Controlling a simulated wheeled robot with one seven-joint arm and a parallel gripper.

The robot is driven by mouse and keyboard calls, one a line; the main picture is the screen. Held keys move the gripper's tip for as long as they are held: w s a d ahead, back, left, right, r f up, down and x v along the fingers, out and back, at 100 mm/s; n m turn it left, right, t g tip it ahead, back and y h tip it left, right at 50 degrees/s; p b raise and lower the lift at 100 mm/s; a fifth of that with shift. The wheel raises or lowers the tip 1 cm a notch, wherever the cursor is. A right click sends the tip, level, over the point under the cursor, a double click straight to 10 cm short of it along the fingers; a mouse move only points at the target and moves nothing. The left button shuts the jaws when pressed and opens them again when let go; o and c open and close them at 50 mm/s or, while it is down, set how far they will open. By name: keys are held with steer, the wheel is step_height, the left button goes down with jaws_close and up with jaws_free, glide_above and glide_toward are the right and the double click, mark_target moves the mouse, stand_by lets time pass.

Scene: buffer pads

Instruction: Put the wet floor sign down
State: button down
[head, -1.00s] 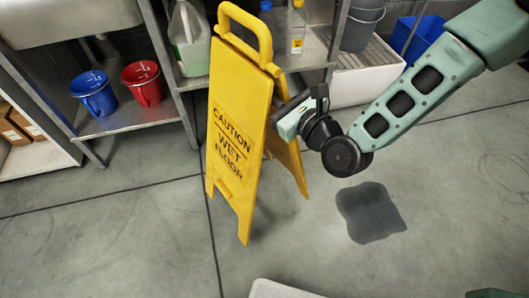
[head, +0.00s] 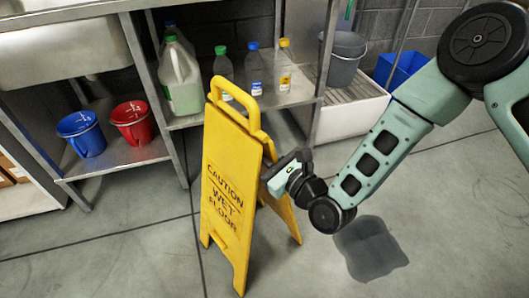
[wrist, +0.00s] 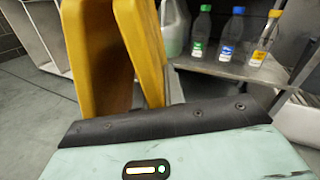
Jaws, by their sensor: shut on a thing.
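The yellow wet floor sign (head: 225,180) stands upright with its two panels spread, left of the middle in the head view. Its front panel reads "CAUTION WET FLOOR". My gripper (head: 275,174) is at the sign's right side, around mid-height, and is shut on it. The fingertips are hidden behind the front panel's edge. The wrist view shows the sign's two panels (wrist: 90,55) just beyond my gripper. I cannot tell whether the sign's feet touch the floor. A dark wet patch (head: 370,250) lies on the floor to the right of the sign.
A metal shelf (head: 120,160) behind the sign holds a blue bucket (head: 80,133), a red bucket (head: 133,122), a white jug (head: 181,80) and several bottles. A grey bucket (head: 343,58) and a blue bin (head: 399,72) stand at the back right. The floor in front is open.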

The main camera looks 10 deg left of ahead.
steer(key=shift+f, duration=0.3)
steer(key=c, duration=1.5)
jaws_free()
steer(key=shift+f, duration=0.2)
steer(key=shift+r, duration=0.1)
